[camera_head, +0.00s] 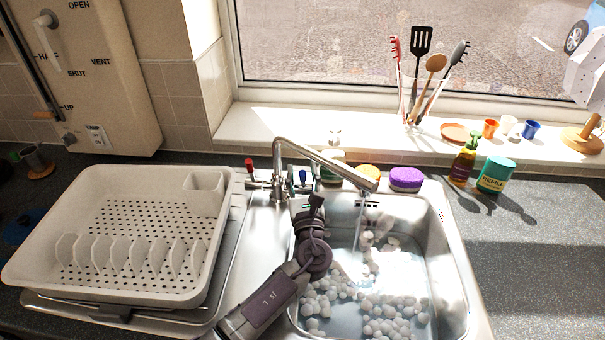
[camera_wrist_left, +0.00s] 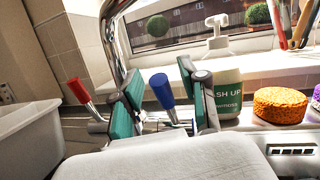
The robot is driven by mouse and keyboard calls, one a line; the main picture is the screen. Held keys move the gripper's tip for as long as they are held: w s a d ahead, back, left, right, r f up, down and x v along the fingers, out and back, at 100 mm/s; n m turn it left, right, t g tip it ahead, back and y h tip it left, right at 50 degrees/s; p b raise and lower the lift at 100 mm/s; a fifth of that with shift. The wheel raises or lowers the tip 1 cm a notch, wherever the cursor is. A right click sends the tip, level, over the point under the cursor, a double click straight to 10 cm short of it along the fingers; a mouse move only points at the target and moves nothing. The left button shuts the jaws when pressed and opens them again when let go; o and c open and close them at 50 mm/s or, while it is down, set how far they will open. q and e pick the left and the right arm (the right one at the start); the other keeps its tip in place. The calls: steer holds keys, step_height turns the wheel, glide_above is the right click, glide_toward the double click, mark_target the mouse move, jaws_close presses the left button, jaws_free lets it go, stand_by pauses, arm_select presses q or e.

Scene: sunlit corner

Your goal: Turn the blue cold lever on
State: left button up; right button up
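The chrome tap (camera_head: 325,160) stands behind the sink with its spout over the basin. A thin stream appears to fall from the spout. The blue lever (camera_head: 302,174) is on the right of the tap body, and the red lever (camera_head: 249,165) on the left. In the left wrist view the blue lever (camera_wrist_left: 162,90) stands tilted between my two teal-padded fingers, with gaps on both sides. My left gripper (camera_head: 305,187) is open at the lever; it also shows in the wrist view (camera_wrist_left: 163,98). Contact cannot be told. My right gripper is not in view.
The sink basin (camera_head: 455,275) holds many white balls. A white dish rack (camera_head: 120,287) stands left. A wash-up bottle (camera_wrist_left: 228,93), an orange sponge (camera_wrist_left: 281,104) and a purple sponge (camera_head: 406,178) sit behind the basin. A utensil jar (camera_head: 408,95) stands on the windowsill.

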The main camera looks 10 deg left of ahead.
arm_select(q)
steer(key=v, duration=0.7)
steer(key=shift+s, duration=0.2)
steer(key=shift+c, duration=0.3)
